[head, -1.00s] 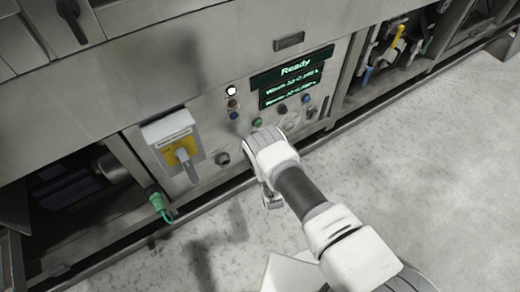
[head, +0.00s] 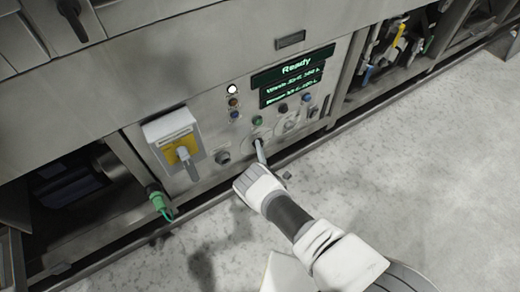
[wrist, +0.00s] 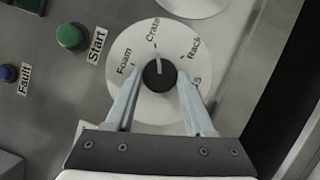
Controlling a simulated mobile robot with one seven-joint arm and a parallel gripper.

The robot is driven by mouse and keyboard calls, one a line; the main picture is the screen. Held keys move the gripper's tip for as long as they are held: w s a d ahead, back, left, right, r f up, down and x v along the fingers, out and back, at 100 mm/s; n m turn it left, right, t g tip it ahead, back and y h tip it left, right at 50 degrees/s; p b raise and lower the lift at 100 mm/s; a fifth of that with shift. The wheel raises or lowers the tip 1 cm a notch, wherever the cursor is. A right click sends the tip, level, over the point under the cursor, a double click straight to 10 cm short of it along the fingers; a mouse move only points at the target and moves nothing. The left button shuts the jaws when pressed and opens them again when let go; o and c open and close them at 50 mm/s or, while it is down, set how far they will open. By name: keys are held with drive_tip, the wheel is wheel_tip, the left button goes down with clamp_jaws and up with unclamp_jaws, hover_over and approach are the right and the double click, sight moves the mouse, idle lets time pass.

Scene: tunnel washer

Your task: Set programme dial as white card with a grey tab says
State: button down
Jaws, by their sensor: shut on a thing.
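The programme dial (wrist: 160,75) is a black knob with a pale pointer line on a round white plate. Its labels read Foam, Crate and Rack; a further label on the right is partly hidden by a finger. The pointer line points up at Crate. My gripper (wrist: 160,77) is shut on the knob, one finger on each side. In the head view my gripper (head: 260,151) reaches the panel from below, and its finger hides part of the dial. I cannot make out a white card with a grey tab in either view.
A green Start button (wrist: 71,37) and a blue Fault button (wrist: 7,73) sit left of the dial. Above is a display (head: 294,68) reading Ready. A yellow-plated switch (head: 182,150) and a green connector (head: 157,201) lie left. The floor on the right is clear.

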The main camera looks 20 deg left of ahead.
idle(0.3)
drive_tip(key=shift+c, duration=1.3)
unclamp_jaws()
drive_tip(key=shift+s+d, duration=0.15)
